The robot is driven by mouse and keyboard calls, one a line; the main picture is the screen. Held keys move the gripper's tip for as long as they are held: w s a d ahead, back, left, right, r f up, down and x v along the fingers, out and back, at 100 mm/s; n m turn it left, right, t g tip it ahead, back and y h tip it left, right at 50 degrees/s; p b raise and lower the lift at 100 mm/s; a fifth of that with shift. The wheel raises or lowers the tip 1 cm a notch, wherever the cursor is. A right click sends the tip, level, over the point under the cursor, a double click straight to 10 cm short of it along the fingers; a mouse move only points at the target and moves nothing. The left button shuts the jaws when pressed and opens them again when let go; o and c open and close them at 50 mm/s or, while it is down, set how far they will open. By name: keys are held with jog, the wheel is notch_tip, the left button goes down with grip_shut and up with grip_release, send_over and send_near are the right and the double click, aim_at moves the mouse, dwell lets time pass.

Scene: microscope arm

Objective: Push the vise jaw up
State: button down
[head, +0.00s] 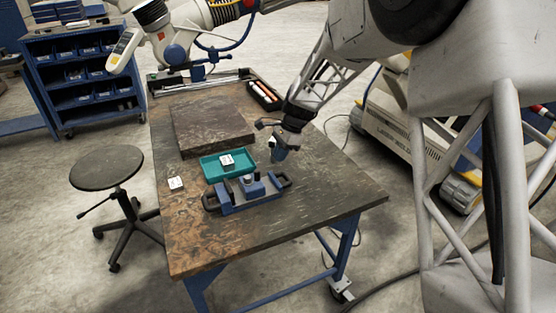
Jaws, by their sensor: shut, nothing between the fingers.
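The blue vise (246,191) sits near the front middle of the wooden worktable, with a dark looped handle at each end. A small blue and grey block stands at its middle; I cannot tell from this size which part is the jaw. My gripper (278,155) is above the table, behind and to the right of the vise, pointing down. It is shut and empty, and looks apart from the vise. Its fingertips are small and partly unclear in the head view.
A teal tray (212,173) with a white marked cube lies just behind the vise. Another white cube (175,183) lies to its left. A raised board (212,125) covers the back left of the worktable (320,200). The right front of the tabletop is clear.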

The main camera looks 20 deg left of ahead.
aim_at(251, 181)
dwell(0.5)
jog(key=w+f+n+y, duration=0.1)
jog(key=n, duration=0.5)
jog(key=w+a+f+n+t+y, duration=0.1)
jog(key=n+y, duration=0.1)
jog(key=n, duration=0.4)
jog(key=w+f+n+t+y, duration=0.1)
jog(key=n, duration=0.6)
jog(key=shift+a, duration=0.2)
jog(key=shift+f, duration=0.1)
jog(key=shift+x, duration=4.95)
jog(key=shift+w+a, duration=0.15)
